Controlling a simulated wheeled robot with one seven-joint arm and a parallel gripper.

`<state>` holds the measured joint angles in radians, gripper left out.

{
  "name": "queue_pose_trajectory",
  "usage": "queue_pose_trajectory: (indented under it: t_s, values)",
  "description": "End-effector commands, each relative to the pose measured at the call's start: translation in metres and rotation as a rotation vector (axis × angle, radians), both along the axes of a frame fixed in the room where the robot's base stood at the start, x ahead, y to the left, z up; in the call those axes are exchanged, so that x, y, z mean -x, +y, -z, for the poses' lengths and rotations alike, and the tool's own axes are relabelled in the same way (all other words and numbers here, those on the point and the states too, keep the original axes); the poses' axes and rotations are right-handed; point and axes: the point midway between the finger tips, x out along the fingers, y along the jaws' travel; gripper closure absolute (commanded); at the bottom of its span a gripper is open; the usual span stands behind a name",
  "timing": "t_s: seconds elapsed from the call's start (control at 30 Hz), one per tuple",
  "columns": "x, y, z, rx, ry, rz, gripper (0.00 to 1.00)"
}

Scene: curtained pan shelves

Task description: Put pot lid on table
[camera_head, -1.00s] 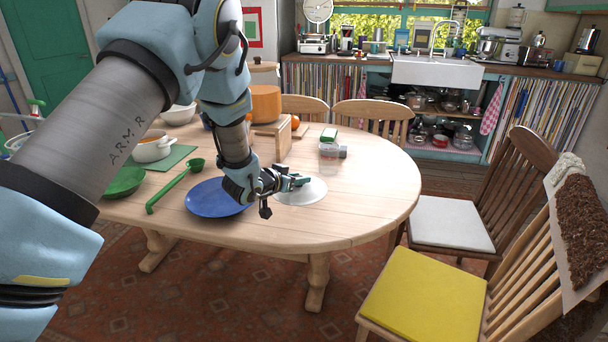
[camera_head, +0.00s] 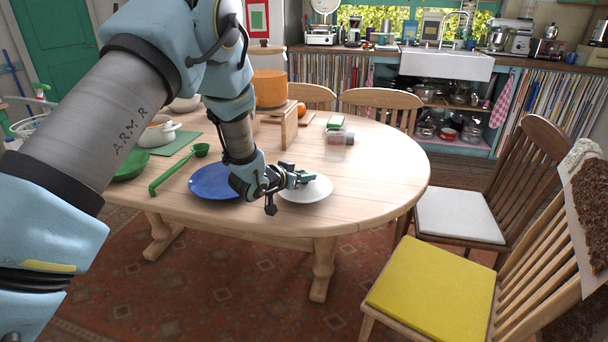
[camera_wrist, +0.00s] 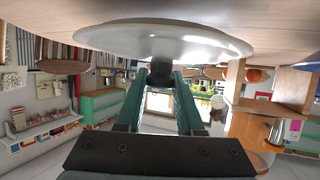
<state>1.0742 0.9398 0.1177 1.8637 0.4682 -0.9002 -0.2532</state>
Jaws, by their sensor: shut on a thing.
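The pot lid (camera_head: 312,191) is a white round disc over the front of the wooden table (camera_head: 375,175), just right of the blue plate. In the wrist view the lid (camera_wrist: 165,42) spans the top of the picture, knob toward me. My gripper (camera_head: 302,178) is above the lid. In the wrist view its two teal fingers are shut on the lid's dark knob (camera_wrist: 160,74). The lid looks nearly level and very close to the tabletop. I cannot tell whether it touches.
The blue plate (camera_head: 208,184) and green ladle (camera_head: 172,172) lie left of the lid. A wooden stand (camera_head: 288,130) with an orange pot (camera_head: 270,88) and a small container (camera_head: 336,138) are behind. The table's right side is clear. Chairs stand at the right.

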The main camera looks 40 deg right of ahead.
Motion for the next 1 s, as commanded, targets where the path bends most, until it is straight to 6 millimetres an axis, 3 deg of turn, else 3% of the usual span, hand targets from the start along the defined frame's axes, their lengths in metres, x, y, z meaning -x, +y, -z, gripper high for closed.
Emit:
queue_pose_trajectory:
  t_s: [1.0]
  values:
    - [0.0,0.0,0.017,0.002,0.0,0.0,1.0]
